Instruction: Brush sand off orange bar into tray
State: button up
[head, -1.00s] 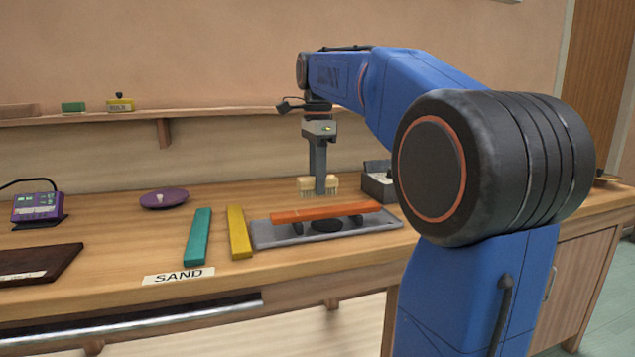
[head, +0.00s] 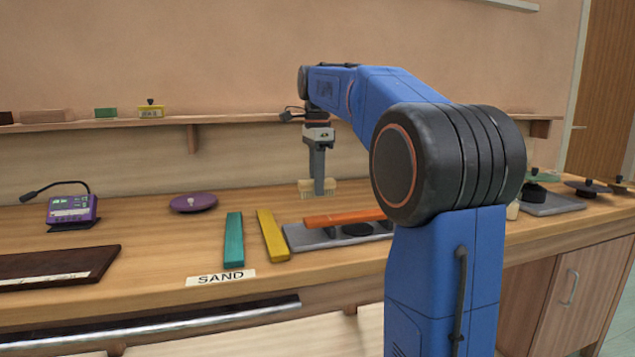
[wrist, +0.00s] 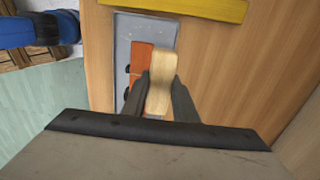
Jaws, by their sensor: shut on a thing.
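The orange bar (head: 345,216) rests raised on supports over a grey tray (head: 297,238). Its right end is hidden behind my arm in the head view. My gripper (head: 318,190) is shut on a brush (head: 331,187) with pale bristles pointing down. The brush is above and behind the left part of the orange bar, seemingly apart from it. In the wrist view, the brush's wooden back (wrist: 161,82) sits between my fingers, beside the orange bar (wrist: 139,75) and over the tray (wrist: 130,28). Any sand on the bar is too small to tell.
A yellow bar (head: 272,235) and a teal bar (head: 233,240) lie left of the tray, behind a SAND label (head: 221,278). A purple disc (head: 193,203) and a purple device (head: 72,211) stand farther left. A second grey tray (head: 555,205) lies right.

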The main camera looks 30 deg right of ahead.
jog(key=shift+f, duration=2.3)
jog(key=shift+s, duration=0.1)
jog(key=shift+s+a, duration=0.3)
jog(key=shift+s, duration=0.75)
jog(key=shift+s+a, duration=0.3)
jog(key=shift+s, duration=0.7)
jog(key=shift+s+a, duration=0.3)
jog(key=shift+s, duration=0.75)
jog(key=shift+r, duration=2.55)
